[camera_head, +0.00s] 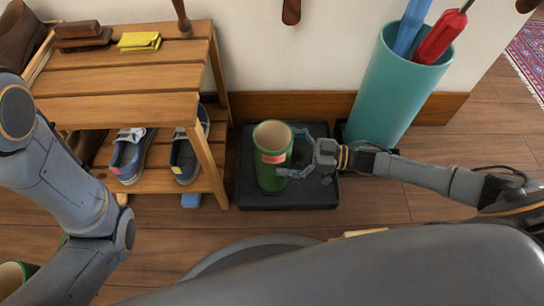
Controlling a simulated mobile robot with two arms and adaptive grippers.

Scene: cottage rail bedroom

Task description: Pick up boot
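A green boot (270,176) with a tan inside and a red and pink label stands upright on a black tray (258,202) on the floor. My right gripper (290,151) reaches in from the right. Its fingers are spread apart, one toward the far side of the boot and one overlapping its near right edge. I cannot tell whether they touch it. My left arm is at the left, and its gripper is out of view. Another green boot-like item (14,279) is partly visible at the lower left corner.
A wooden slatted bench (115,80) on the left carries a brown boot (20,38), brushes (82,36) and a yellow cloth (139,41). Blue shoes (130,155) sit on its lower shelf. A teal umbrella stand (391,92) is close behind the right arm.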

